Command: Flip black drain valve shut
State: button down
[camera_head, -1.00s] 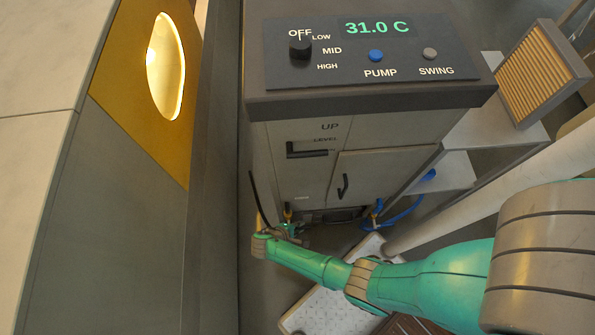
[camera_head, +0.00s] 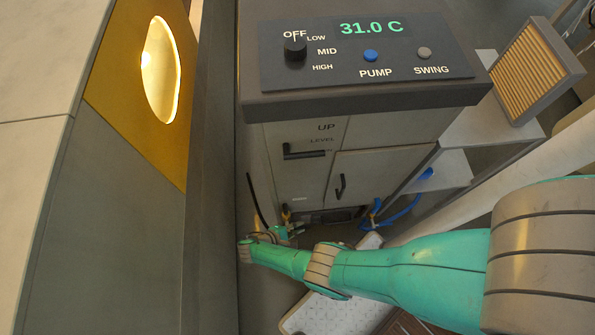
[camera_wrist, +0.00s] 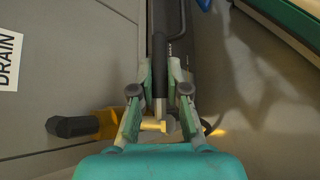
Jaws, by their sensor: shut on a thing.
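The black drain valve lever (camera_wrist: 160,62) runs upright through the middle of the wrist view, with a grey stem and yellow brass at its lower end. My gripper (camera_wrist: 160,75) is shut on this lever, one finger on each side. A dark faceted knob-like end (camera_wrist: 75,126) sits on the yellow fitting to the left. In the head view my gripper (camera_head: 284,232) is low at the front of the cabinet (camera_head: 362,170), beside a small yellow fitting (camera_head: 286,213). The lever is too small to make out clearly there.
A white DRAIN label (camera_wrist: 9,61) is on the panel at left. The control panel (camera_head: 365,50) reads 31.0 C. A blue hose (camera_head: 400,215) lies right of the cabinet, and a pale tray (camera_head: 325,312) is on the floor. A grey wall (camera_head: 120,210) stands close on the left.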

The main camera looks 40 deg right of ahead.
jog(key=c, duration=1.2)
grip_release()
jog(key=shift+o, duration=0.2)
jog(key=shift+r, duration=0.1)
jog(key=v, duration=1.2)
jog(key=shift+s, duration=0.1)
